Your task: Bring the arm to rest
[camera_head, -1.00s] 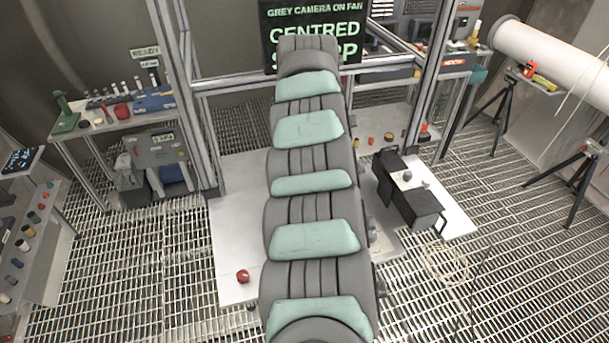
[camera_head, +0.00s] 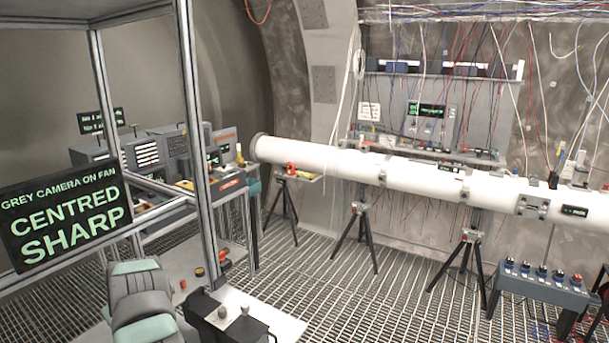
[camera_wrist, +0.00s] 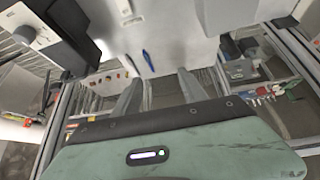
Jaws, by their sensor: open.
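My arm (camera_head: 145,300), in grey and pale green segments, shows at the lower left of the head view; its end is not visible there. In the wrist view my gripper (camera_wrist: 160,92) has two grey fingers spread apart, with nothing between them. Behind the fingers is a pale, flat surface (camera_wrist: 170,30). A blue pen-like item (camera_wrist: 148,61) lies on it, beyond the fingertips and apart from them. The green wrist housing (camera_wrist: 220,150) with a small lit display fills the bottom of the wrist view.
Metal frame posts (camera_head: 193,130) and a black sign (camera_head: 65,220) reading CENTRED SHARP stand near my arm. A black box (camera_head: 228,322) sits on the white table (camera_head: 278,318). A white pipe (camera_head: 400,170) on tripods runs along the right. Grating floor (camera_head: 370,300) lies open between.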

